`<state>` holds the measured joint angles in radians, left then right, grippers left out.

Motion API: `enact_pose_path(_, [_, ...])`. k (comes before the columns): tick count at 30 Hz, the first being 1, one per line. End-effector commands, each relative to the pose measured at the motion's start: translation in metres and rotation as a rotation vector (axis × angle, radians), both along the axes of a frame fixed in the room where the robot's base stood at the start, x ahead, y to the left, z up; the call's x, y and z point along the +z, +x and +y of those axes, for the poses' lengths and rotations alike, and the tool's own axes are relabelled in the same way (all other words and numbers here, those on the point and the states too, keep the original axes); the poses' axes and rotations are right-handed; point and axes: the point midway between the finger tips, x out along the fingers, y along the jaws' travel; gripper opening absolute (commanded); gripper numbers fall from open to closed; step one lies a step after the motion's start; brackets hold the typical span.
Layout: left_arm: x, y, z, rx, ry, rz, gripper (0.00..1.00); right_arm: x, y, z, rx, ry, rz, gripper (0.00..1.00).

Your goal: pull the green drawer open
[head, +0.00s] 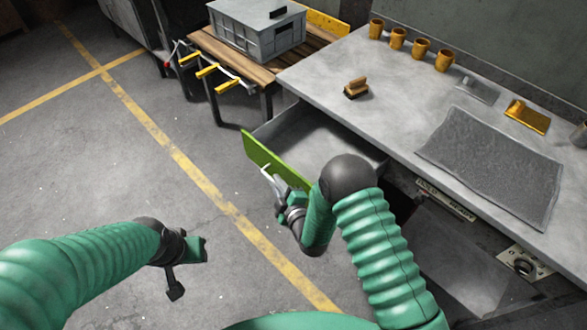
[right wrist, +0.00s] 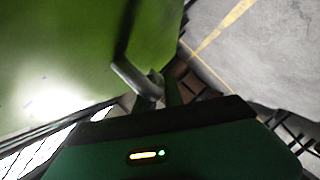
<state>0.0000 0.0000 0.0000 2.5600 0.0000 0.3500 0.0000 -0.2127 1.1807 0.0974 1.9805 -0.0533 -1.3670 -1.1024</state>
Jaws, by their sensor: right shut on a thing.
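The green drawer (head: 262,152) stands pulled out from under the grey worktop, and its empty grey inside shows in the head view. Its green front fills the upper left of the right wrist view (right wrist: 70,60). My right gripper (head: 268,178) is at the outer face of the drawer front, shut on the drawer's handle (right wrist: 132,80), a grey bar in the right wrist view. The fingertips are partly hidden in the head view. My left gripper (head: 187,268) hangs over the floor at the lower left, away from the drawer; its jaws are not clear.
The grey worktop (head: 330,75) carries a brush (head: 356,88), several orange cups (head: 420,48) and a dark grey mat (head: 490,160). A wooden table (head: 230,60) with a grey crate (head: 257,25) stands behind the drawer. The floor left of the drawer is clear.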

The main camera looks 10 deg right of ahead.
Motion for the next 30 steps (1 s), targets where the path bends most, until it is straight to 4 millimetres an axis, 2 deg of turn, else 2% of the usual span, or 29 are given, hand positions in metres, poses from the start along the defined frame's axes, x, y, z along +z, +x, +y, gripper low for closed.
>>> enact_pose_path(3, [0.001, 0.0, 0.0, 0.0, 0.0, 0.0, 0.36, -0.004, -0.017, 0.018, 0.004, -0.004, 0.011, 0.0])
enact_pose_path(10, [0.002, 0.0, 0.0, 0.0, 0.0, 0.0, 0.36, -0.004, -0.032, 0.039, 0.001, -0.003, 0.011, 0.0])
enact_pose_path(26, [0.003, 0.0, 0.0, 0.0, 0.0, 0.0, 0.36, -0.005, -0.037, 0.045, 0.0, -0.004, 0.011, 0.0])
enact_pose_path(27, [0.003, 0.0, 0.0, 0.0, 0.0, 0.0, 0.36, -0.005, -0.037, 0.045, 0.0, -0.003, 0.011, 0.18])
enact_pose_path(28, [0.003, 0.0, 0.0, 0.0, 0.0, 0.0, 0.36, -0.004, -0.037, 0.045, 0.0, -0.002, 0.01, 0.22])
enact_pose_path(30, [0.003, 0.0, 0.0, 0.0, 0.0, 0.0, 0.36, -0.004, -0.036, 0.045, 0.0, -0.002, 0.008, 0.22])
